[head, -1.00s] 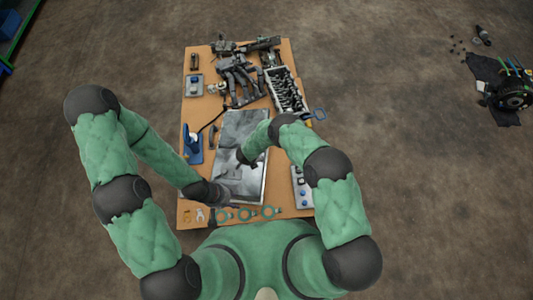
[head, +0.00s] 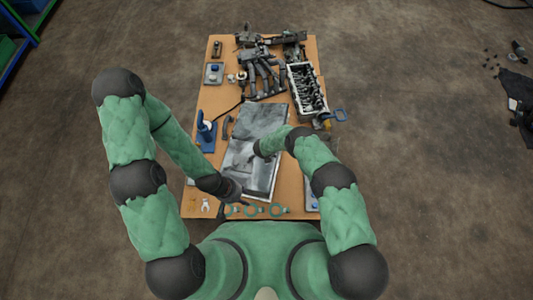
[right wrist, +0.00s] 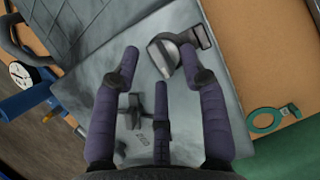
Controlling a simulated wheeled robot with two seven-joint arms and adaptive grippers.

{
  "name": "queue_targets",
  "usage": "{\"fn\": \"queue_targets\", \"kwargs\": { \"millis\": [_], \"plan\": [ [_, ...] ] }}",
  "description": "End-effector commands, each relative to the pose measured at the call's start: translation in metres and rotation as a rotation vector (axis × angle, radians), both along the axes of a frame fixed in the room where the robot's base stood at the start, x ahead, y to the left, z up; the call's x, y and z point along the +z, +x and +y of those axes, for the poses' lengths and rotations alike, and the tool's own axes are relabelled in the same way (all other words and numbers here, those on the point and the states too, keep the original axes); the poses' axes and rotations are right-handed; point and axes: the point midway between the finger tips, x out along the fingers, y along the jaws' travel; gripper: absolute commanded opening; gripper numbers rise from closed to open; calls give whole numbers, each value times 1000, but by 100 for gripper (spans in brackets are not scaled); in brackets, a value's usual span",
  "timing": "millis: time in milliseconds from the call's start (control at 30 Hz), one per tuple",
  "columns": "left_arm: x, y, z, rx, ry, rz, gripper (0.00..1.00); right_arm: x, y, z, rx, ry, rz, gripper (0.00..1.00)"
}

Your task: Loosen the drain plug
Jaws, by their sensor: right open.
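A grey metal pan (head: 262,120) lies in the middle of the orange bench; its surface also fills much of the right wrist view (right wrist: 215,95). A small dark fitting (right wrist: 133,112) and a rounded metal piece beside a dark bracket (right wrist: 165,55) show there; I cannot tell which is the drain plug. My right gripper (right wrist: 160,65) is open, its purple fingers spread over the pan, the metal piece just past the fingertips. My left gripper (head: 232,190) is low over the pan's near left corner; its fingers are too small to read.
A blue stand (head: 205,132) is left of the pan. A cylinder head (head: 306,90) and dark parts (head: 262,75) fill the far end. Several green rings (head: 252,211) lie along the near edge. A teal ring (right wrist: 270,120) shows beside the pan. The floor around is mostly clear.

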Motion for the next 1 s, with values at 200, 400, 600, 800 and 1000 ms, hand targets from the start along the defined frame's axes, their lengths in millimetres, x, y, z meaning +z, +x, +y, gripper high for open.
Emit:
{"fn": "queue_targets", "kwargs": {
  "millis": [200, 400, 600, 800, 1000],
  "plan": [
    [-1, 0, 0, 0, 0, 0, 40, -2, 1, 0, 0, 0, 0, 44],
    [-1, 0, 0, 0, 0, 0, 40, -2, 1, 0, 0, 0, 0, 24],
    [-1, 0, 0, 0, 0, 0, 40, -2, 1, 0, 0, 0, 0, 0],
    [-1, 0, 0, 0, 0, 0, 40, -2, 1, -1, 12, 0, 0, 0],
    [-1, 0, 0, 0, 0, 0, 40, -2, 1, -2, 77, 1, 0, 0]
  ]
}}
